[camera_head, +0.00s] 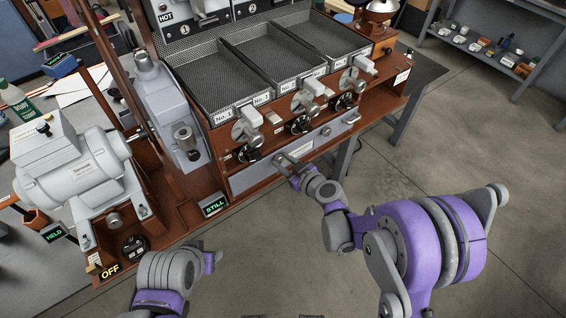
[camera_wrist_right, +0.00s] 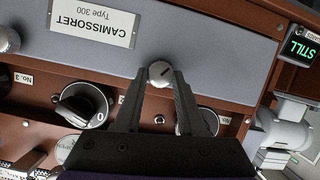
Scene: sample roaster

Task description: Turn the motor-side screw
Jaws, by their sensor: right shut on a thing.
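The motor-side screw (camera_wrist_right: 160,72) is a round slotted metal head at the edge of the grey front panel (camera_wrist_right: 200,45) in the right wrist view. My right gripper (camera_wrist_right: 161,78) is shut on it, one finger on each side of the head; its slot runs slanted. In the head view my right gripper (camera_head: 283,164) reaches the left part of the grey panel, and its jaws mostly hide the screw. My left gripper (camera_head: 212,260) is low at the left, away from the panel, and its jaws are too unclear to read.
A second screw (camera_head: 326,131) sits further right on the panel. Black knobs (camera_head: 248,153) line the brown front above it. A grey motor (camera_head: 85,168) stands at left, near a "STILL" display (camera_head: 214,204) and a black dial marked OFF (camera_head: 133,246). The floor in front is clear.

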